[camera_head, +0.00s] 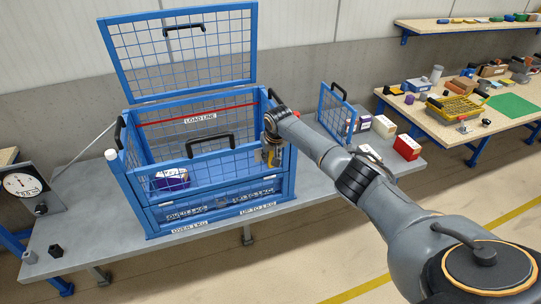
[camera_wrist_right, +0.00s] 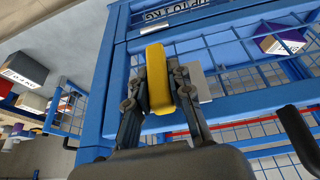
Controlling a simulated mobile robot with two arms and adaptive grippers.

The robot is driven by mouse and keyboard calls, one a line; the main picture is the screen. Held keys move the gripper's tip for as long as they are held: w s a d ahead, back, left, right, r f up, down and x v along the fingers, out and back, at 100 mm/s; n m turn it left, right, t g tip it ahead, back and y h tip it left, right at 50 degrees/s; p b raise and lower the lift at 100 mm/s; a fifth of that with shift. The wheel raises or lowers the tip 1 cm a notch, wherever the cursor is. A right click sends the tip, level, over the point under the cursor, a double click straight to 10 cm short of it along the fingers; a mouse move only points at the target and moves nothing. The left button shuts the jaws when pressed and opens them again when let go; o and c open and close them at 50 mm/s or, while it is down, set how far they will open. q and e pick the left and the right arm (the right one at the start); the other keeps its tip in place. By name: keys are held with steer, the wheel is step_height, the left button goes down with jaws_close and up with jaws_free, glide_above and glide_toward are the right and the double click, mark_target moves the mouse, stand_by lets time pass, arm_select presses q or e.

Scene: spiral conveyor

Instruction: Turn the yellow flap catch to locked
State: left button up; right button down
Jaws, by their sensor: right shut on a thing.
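The yellow flap catch (camera_wrist_right: 158,80) is at the front right corner of the blue mesh cage (camera_head: 138,203). In the right wrist view it lies between the two dark fingers of my right gripper (camera_wrist_right: 160,85), which are shut on it. It points roughly up and down in that picture. In the head view my right gripper (camera_head: 271,146) is at the cage corner and mostly covers the catch. I cannot tell from these frames whether the catch is locked. My left gripper is not in view.
The mesh lid (camera_head: 180,50) stands open. A purple box (camera_head: 170,181) lies inside the cage. A side mesh gate (camera_head: 335,112) stands out at the right, near several small boxes (camera_head: 407,146). A dial scale (camera_head: 22,186) is at the left. The grey table's front left is mostly clear.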

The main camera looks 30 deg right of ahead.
steer(key=shift+a+g+h+p, duration=0.2)
steer(key=shift+g+h+p, duration=0.15)
steer(key=shift+h, duration=0.35)
steer(key=shift+a+n+h, duration=0.1)
steer(key=shift+n+h, duration=0.2)
steer(key=shift+h, duration=0.5)
steer(key=h, duration=0.1)
steer(key=h+b, duration=0.1)
steer(key=shift+w+a+f+n+g+h+b, duration=0.1)
steer(key=shift+a+f+n+g+h+b, duration=0.05)
steer(key=shift+f+n+g+h+b, duration=0.2)
steer(key=shift+a+f+n+h+b, duration=0.1)
steer(key=shift+n+h+b, duration=0.4)
steer(key=shift+h+b, duration=2)
steer(key=shift+f+n+h+b, duration=0.15)
steer(key=shift+n+h+b, duration=0.65)
steer(key=shift+b, duration=2.95)
steer(key=shift+a+f+n+h+b, duration=0.1)
steer(key=shift+n+h+b, duration=0.05)
steer(key=shift+h+b, duration=2.5)
steer(key=shift+y+b, duration=0.5)
steer(key=c, duration=1.2)
jaws_free()
